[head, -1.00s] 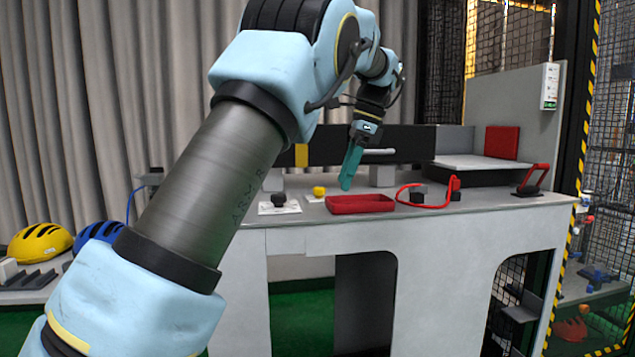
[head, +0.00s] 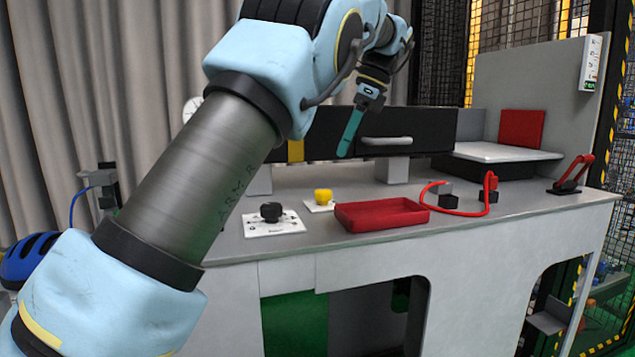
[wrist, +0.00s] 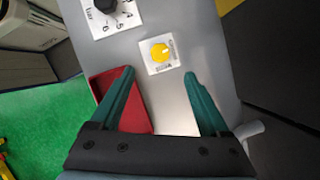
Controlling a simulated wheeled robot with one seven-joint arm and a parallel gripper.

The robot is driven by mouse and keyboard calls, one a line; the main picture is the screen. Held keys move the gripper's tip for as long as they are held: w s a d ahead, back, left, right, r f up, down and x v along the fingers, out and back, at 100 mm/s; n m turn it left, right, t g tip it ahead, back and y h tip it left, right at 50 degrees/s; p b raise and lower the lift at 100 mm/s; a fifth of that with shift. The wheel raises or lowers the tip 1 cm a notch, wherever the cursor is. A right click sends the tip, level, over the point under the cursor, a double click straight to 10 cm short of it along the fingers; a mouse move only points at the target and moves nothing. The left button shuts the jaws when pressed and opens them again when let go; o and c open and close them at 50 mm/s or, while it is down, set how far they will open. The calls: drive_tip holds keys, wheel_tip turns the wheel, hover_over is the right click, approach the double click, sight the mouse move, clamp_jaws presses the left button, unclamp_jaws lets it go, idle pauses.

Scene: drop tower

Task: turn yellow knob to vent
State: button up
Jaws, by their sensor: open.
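The yellow knob (head: 323,196) sits on a small white plate on the grey bench, left of the red tray. In the wrist view the yellow knob (wrist: 161,52) lies just beyond my fingertips, between their lines, with small lettering on its plate too blurred to read. My gripper (wrist: 160,72) has its two teal fingers spread wide with nothing between them. In the head view my gripper (head: 345,155) points down above the bench, up and to the right of the knob, apart from it.
A black knob (head: 271,211) on a white dial plate stands left of the yellow one. The red tray (head: 385,226) is close on the right, with a red cable (head: 462,212) beyond it. A black drawer unit with a handle (head: 386,141) stands behind.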

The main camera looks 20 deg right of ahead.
sight(323, 191)
drive_tip(key=x, duration=1)
drive_tip(key=shift+a+f, duration=0.25)
drive_tip(key=shift+f, duration=0.05)
clamp_jaws()
